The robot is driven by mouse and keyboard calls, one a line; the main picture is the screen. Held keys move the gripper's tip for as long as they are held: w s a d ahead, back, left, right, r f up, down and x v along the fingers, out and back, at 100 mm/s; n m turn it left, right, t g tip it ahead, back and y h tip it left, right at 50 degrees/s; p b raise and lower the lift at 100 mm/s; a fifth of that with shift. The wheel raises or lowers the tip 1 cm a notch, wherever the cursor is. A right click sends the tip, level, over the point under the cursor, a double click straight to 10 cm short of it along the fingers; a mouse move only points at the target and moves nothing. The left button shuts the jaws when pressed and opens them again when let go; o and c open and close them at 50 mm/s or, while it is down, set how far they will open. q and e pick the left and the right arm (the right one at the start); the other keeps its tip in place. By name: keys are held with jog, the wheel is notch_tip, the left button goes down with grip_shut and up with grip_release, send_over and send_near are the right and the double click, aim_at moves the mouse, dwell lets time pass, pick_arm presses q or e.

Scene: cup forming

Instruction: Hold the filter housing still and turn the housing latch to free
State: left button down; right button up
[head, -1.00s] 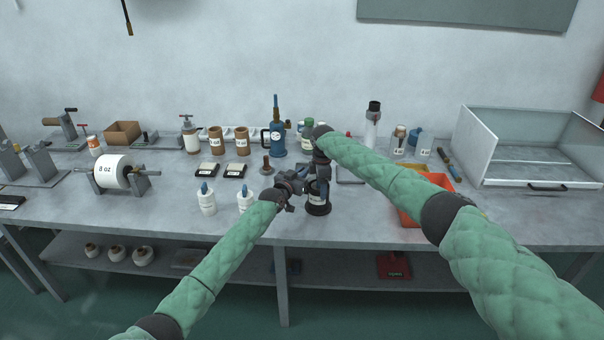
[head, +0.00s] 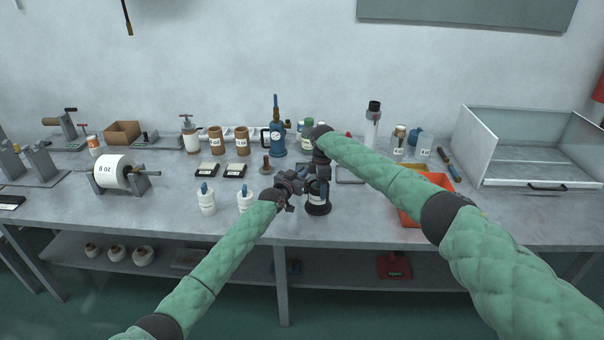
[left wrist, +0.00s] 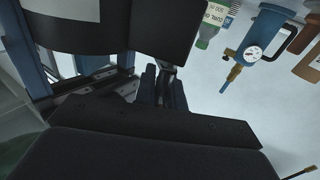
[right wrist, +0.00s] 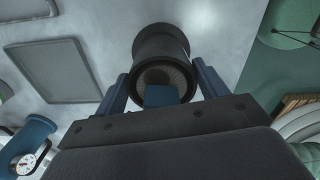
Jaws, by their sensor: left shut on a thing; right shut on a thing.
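The filter housing (head: 317,208) is a dark upright cylinder with a pale label near the bench's front. My right gripper (head: 319,186) comes down from above. In the right wrist view its blue fingers (right wrist: 162,88) straddle the black housing (right wrist: 160,45), and a small blue piece between them is unclear. My left gripper (head: 304,184) reaches in from the left. In the left wrist view its fingers (left wrist: 166,88) are shut on a thin dark stem, apparently the housing latch (left wrist: 168,72). The labelled housing (left wrist: 70,38) is beside it. The latch is mostly hidden in the head view.
Two white bottles (head: 206,203) stand left of my left gripper. An orange bin (head: 409,214) is right, under my right arm. Bare bench (head: 360,222) lies at the front right.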

pick_arm(q)
jog(key=c, duration=1.3)
grip_release()
jog(key=shift+c, duration=0.2)
jog(key=v, duration=1.2)
jog(key=shift+w, duration=0.1)
